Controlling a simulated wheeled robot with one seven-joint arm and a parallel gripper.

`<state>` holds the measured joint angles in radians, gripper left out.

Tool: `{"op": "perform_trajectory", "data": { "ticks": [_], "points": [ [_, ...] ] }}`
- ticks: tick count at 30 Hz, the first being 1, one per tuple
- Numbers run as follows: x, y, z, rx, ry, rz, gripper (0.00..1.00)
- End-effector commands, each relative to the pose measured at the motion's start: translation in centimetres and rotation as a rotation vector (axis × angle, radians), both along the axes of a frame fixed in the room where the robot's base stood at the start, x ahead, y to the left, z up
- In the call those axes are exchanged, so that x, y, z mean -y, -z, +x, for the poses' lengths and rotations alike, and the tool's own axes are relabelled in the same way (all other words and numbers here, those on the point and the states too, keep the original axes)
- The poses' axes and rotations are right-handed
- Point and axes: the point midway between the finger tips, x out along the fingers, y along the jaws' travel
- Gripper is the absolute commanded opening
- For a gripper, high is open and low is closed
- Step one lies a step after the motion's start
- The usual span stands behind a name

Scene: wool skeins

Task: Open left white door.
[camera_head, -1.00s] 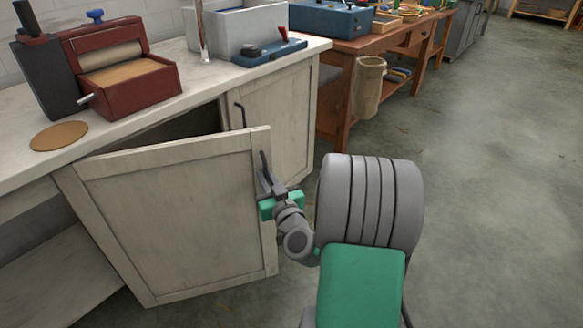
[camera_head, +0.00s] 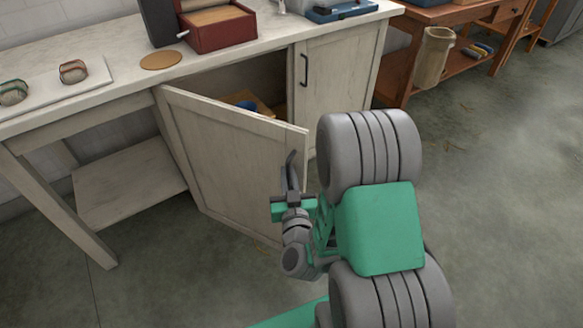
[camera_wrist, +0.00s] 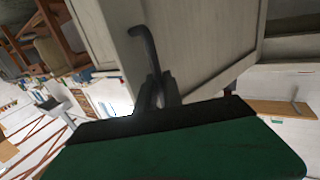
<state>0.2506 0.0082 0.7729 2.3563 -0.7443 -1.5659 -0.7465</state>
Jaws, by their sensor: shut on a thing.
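The left white door (camera_head: 232,165) is swung partly out from its cabinet, and the inside behind it shows in the head view. Its dark bar handle (camera_head: 291,168) is near the free edge. My gripper (camera_head: 292,191) is shut on this handle at its lower part. In the wrist view the door (camera_wrist: 205,45) fills the upper middle, with the handle (camera_wrist: 146,48) running down between the fingers of my gripper (camera_wrist: 158,92). The right white door (camera_head: 322,80) is closed, with its own dark handle (camera_head: 304,70).
Inside the cabinet are a wooden tray (camera_head: 262,106) and a blue item (camera_head: 246,105). The countertop (camera_head: 110,95) above holds a red box (camera_head: 218,28), a round cork mat (camera_head: 161,60) and two small skeins. A wooden table (camera_head: 402,75) stands right. Floor in front is clear.

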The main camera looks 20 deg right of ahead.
Motion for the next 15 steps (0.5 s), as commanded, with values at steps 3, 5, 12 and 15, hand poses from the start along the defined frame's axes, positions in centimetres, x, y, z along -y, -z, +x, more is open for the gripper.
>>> {"op": "perform_trajectory", "data": {
  "ticks": [3,5,12,15],
  "points": [
    [0.08,0.04,-0.09,-0.001,0.005,-0.002,0.0],
    [0.14,0.06,-0.11,-0.001,0.006,-0.002,0.0],
    [0.19,0.11,-0.12,-0.002,0.007,-0.001,0.14],
    [0.12,0.1,-0.1,-0.002,0.005,-0.001,0.22]
  ]
}}
